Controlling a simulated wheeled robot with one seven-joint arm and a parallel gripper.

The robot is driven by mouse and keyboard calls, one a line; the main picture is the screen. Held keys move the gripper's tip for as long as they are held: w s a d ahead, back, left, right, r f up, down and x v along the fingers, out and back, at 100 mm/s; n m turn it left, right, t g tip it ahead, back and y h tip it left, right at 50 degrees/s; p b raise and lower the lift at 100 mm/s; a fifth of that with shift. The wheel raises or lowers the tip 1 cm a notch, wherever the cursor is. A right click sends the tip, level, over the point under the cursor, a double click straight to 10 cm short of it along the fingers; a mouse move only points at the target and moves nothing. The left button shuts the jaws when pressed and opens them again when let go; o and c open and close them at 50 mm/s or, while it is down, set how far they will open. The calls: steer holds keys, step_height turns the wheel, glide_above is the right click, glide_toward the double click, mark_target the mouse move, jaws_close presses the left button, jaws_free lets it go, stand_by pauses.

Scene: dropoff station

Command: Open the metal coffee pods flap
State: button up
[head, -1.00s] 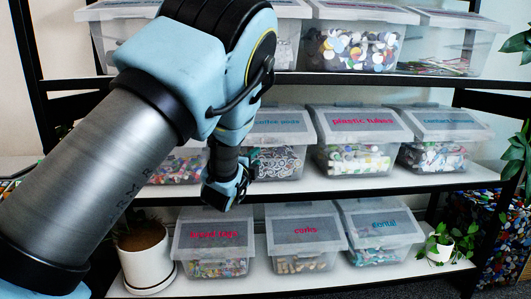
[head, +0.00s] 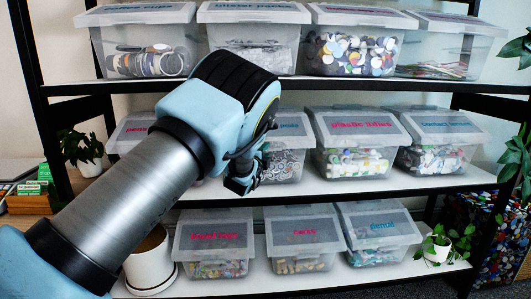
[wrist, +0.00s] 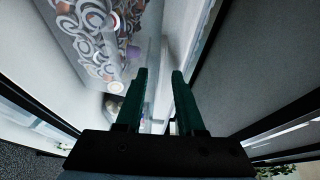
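The metal coffee pods bin (head: 284,160) is a clear plastic box on the middle shelf, with blue lettering on its flap (head: 291,128). Its flap looks down. My arm hides its left side and part of the label. Silvery swirled pods show through its wall. In the wrist view the bin's wall with the pods (wrist: 95,40) fills the upper left. My gripper (head: 240,188) is in front of the bin's lower left part. In the wrist view its two dark green fingers (wrist: 158,78) stand apart with nothing between them.
Bins with red and blue labels, such as the corks bin (head: 303,240), stand on the shelf below. The upper shelf edge (head: 350,84) runs above. A white plant pot (head: 150,265) stands at lower left.

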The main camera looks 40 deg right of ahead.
steer(key=shift+c, duration=0.3)
jaws_close()
stand_by(1.0)
